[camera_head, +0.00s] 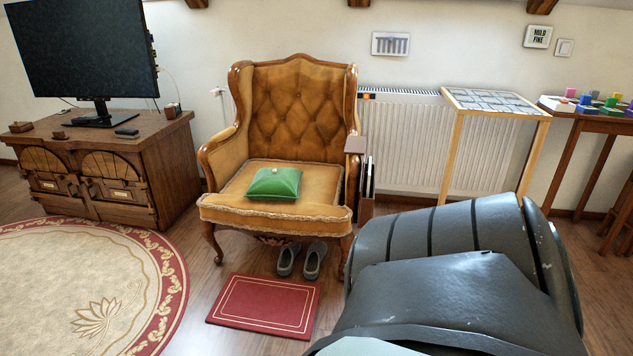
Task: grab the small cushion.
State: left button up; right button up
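A small green cushion (274,183) with a light button or knob on top lies on the seat of an orange-brown tufted armchair (302,121). The chair has wooden arms and a wooden frame. The cushion is clear of any gripper and nothing covers it. A large dark grey arm link of mine fills the lower right of the view. Neither of my grippers shows.
A wooden cabinet (172,160) with a screen (82,48) stands left. A round rug (70,290) lies front left. A red mat (263,306) and grey shoes (315,260) lie before the chair. A radiator (400,145) and a tile-topped table (490,101) stand right.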

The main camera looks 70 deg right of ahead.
aim_at(278, 183)
jog(key=z, duration=1.9)
jog(key=i+j+z, duration=0.5)
jog(key=i+j, duration=0.2)
jog(key=i+l, duration=0.05)
